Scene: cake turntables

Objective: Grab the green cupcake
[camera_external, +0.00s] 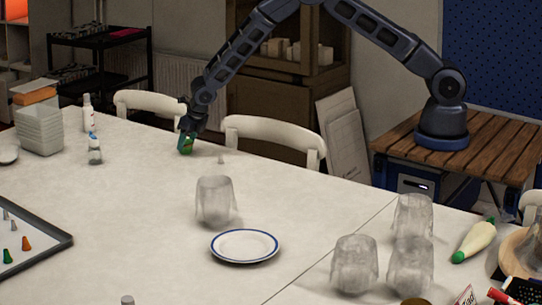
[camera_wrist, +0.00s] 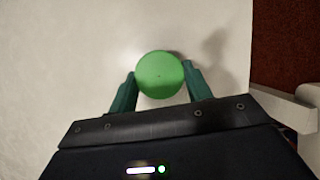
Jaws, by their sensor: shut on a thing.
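The green cupcake (camera_external: 186,144) is at the far side of the white table, small and partly covered by my gripper in the external view. In the wrist view the cupcake (camera_wrist: 160,75) shows as a round, bright green top between my two fingers. My gripper (camera_external: 187,135) points down at it, and the wrist view shows my gripper (camera_wrist: 160,88) shut on it, one finger at each side. Its underside is hidden, so I cannot tell whether it touches the table.
White chairs (camera_external: 275,136) stand along the far edge. Small bottles (camera_external: 94,150) and stacked containers (camera_external: 40,130) are to the left. A clear upturned glass (camera_external: 215,200) and a blue-rimmed plate (camera_external: 245,246) stand nearer the middle. A tray (camera_external: 66,240) lies at the left edge.

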